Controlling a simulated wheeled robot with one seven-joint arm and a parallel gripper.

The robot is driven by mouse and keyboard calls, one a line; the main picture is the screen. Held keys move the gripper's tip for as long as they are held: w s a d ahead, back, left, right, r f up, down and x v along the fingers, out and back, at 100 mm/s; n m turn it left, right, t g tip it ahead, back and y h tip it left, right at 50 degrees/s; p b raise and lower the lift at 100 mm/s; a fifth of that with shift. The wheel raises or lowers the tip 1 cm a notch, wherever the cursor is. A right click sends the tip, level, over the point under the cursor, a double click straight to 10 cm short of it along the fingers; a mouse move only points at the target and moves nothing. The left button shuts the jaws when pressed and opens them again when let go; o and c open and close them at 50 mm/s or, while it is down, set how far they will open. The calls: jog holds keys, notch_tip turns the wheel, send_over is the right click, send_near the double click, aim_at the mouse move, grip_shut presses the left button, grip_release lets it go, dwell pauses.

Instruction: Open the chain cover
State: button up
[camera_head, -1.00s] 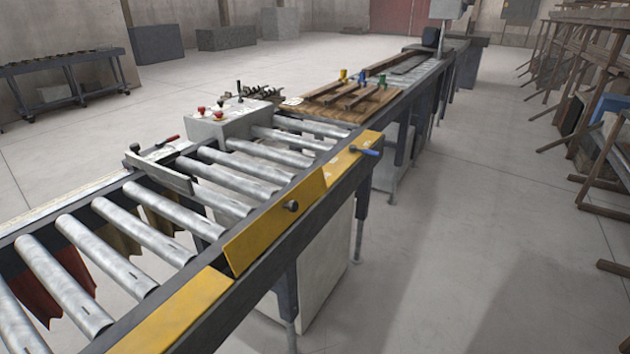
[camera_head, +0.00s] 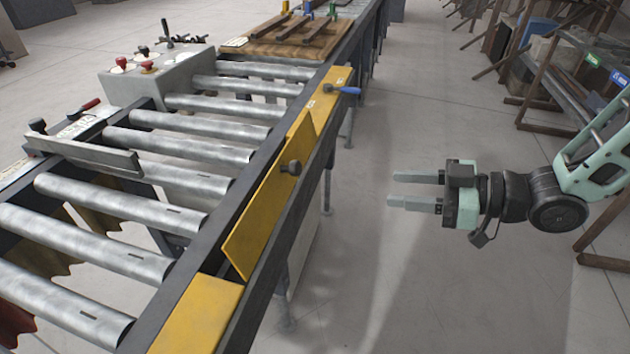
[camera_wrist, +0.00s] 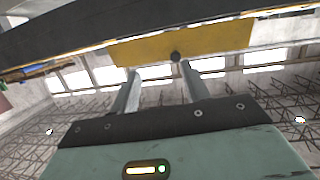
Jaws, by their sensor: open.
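The chain cover (camera_head: 262,218) is a yellow panel on the near side of the roller conveyor, with a dark round knob (camera_head: 291,167) on it. The cover sits tilted between two fixed yellow strips. My gripper (camera_head: 402,190) is open and empty, to the right of the cover and apart from it, fingers pointing left toward the conveyor. In the wrist view the yellow cover (camera_wrist: 215,41) and its knob (camera_wrist: 175,56) show beyond my two spread fingers (camera_wrist: 160,92).
Steel rollers (camera_head: 190,147) lie left of the cover. A grey control box (camera_head: 155,78) with red buttons stands at the far side. A blue-handled lever (camera_head: 346,90) sticks out beyond the cover. Wooden racks (camera_head: 545,95) stand at the right. The floor below my gripper is clear.

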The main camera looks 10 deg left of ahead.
jog(key=y, duration=0.2)
jog(key=p, duration=0.3)
send_near(300, 169)
jog(key=shift+n+g+y, duration=0.4)
jog(key=a, duration=0.2)
jog(key=w+a, duration=0.1)
jog(key=a, duration=0.5)
jog(key=shift+w+a+f, duration=0.1)
jog(key=shift+w+f, duration=0.1)
jog(key=shift+w, duration=0.15)
grip_shut()
jog(key=shift+f, duration=0.1)
